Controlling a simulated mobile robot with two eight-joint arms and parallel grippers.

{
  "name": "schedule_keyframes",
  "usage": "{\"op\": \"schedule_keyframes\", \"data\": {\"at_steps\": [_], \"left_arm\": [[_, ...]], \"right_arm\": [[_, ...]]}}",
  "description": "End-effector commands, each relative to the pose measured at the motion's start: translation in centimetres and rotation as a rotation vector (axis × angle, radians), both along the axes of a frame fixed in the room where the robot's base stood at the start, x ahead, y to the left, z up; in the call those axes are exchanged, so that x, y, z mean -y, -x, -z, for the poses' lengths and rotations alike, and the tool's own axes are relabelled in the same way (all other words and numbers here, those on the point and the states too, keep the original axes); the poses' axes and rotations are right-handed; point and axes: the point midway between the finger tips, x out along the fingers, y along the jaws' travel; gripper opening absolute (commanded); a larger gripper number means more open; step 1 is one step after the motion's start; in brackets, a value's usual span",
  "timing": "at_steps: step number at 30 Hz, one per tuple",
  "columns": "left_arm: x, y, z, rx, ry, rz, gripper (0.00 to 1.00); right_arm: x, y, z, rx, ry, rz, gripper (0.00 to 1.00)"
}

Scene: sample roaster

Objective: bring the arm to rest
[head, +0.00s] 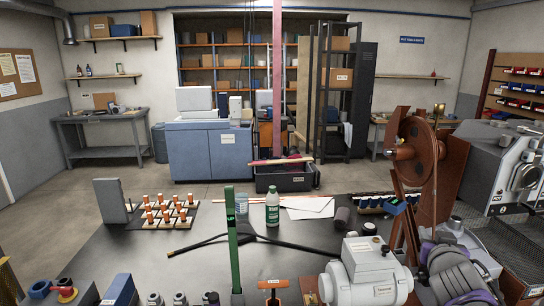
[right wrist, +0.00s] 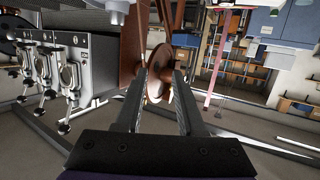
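My right arm, purple and grey, reaches in at the lower right of the head view. Its gripper (head: 446,248) is partly hidden there by its own links. In the right wrist view the two dark fingers of the right gripper (right wrist: 160,78) stand apart with nothing held. A reddish-brown disc (right wrist: 159,75) shows through the gap, seemingly beyond the fingertips. The brown disc (head: 418,152) stands upright on its frame in the head view. I cannot make out my left gripper in the head view.
A white machine (head: 366,272) stands at the front of the dark table (head: 140,245). A green post (head: 232,240), a bottle (head: 272,208) and a tray of orange-topped pieces (head: 147,224) are farther left. The grey roaster (head: 505,165) is at right. Bare tabletop lies left of centre.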

Motion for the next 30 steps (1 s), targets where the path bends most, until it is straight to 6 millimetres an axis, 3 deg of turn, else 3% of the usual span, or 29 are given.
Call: {"op": "schedule_keyframes", "data": {"at_steps": [3,9,15,21,30], "left_arm": [[0.0,-0.1,-0.4,0.002,0.0,0.0,0.72],[0.0,-0.3,-0.9,0.005,0.0,0.0,0.72],[0.0,-0.4,-1.3,0.007,0.0,0.0,0.72],[0.0,-0.4,-1.4,0.008,0.0,0.0,0.72],[0.0,-0.4,-1.4,0.008,0.0,0.0,0.72]], "right_arm": [[-4.0,5.2,6.7,-0.18,-0.051,0.006,0.38],[-10.5,14.2,17.3,-0.488,-0.125,-0.085,0.38],[-16.1,22.4,25.0,-0.731,-0.178,-0.243,0.38],[-18.7,26.3,28.1,-0.839,-0.199,-0.338,0.38],[-18.9,26.6,28.4,-0.85,-0.201,-0.347,0.38]]}}
